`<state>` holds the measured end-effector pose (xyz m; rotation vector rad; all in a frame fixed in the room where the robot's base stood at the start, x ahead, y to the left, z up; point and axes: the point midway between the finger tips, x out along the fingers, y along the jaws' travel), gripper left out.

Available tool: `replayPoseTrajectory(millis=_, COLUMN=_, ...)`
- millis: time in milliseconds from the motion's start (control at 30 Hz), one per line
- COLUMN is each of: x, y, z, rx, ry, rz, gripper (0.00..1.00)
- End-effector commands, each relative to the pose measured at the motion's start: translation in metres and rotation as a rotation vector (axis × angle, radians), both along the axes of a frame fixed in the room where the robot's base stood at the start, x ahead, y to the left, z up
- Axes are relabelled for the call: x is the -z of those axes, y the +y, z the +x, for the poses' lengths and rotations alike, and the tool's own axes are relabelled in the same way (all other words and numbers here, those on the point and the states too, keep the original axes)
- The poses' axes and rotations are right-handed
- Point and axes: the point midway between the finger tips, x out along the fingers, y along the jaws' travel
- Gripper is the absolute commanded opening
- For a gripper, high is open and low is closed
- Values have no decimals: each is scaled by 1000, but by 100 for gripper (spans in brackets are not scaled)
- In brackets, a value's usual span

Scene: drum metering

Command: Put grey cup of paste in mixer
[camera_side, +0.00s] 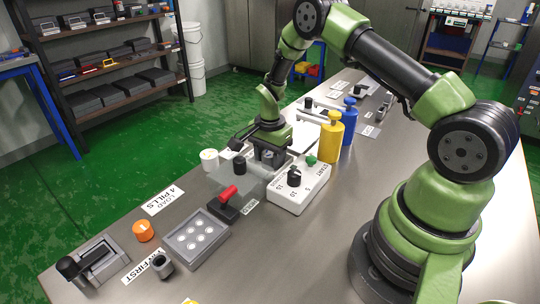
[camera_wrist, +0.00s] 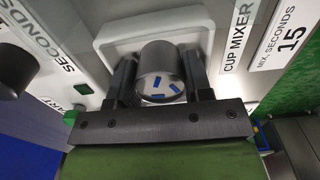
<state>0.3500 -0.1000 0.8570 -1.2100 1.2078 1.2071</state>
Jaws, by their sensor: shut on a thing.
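My gripper (camera_side: 269,156) is over the mixer area in the side view. In the wrist view its two dark fingers (camera_wrist: 160,75) are shut on the sides of the grey cup (camera_wrist: 148,48). The cup holds pale contents with several blue pieces on top. Behind the cup is a light, rounded mixer housing (camera_wrist: 112,32), beside a "CUP MIXER" label. The gripper hides most of the mixer and cup in the side view. I cannot tell whether the cup is touching the mixer.
A white dial box (camera_side: 312,196) with a black knob and green button stands right of the gripper. Yellow (camera_side: 331,140) and blue (camera_side: 349,120) bottles stand behind it. A white container (camera_side: 209,158) is left.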

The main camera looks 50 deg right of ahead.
Motion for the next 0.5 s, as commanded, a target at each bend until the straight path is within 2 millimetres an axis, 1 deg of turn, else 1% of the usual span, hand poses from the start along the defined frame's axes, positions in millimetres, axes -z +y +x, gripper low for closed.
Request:
replayPoseTrajectory(millis=33, x=1, y=0, z=0, rx=0, ry=1, rz=0, gripper=48)
replayPoseTrajectory(millis=67, x=1, y=0, z=0, rx=0, ry=0, rz=0, gripper=55)
replayPoseTrajectory(millis=100, x=1, y=0, z=0, rx=0, ry=0, rz=0, gripper=57)
replayPoseTrajectory(millis=367, x=0, y=0, z=0, rx=0, ry=0, rz=0, gripper=57)
replayPoseTrajectory(millis=467, x=-8, y=0, z=0, rx=0, ry=-1, rz=0, gripper=57)
replayPoseTrajectory(millis=500, x=-14, y=0, z=1, rx=0, ry=-3, rz=-1, gripper=57)
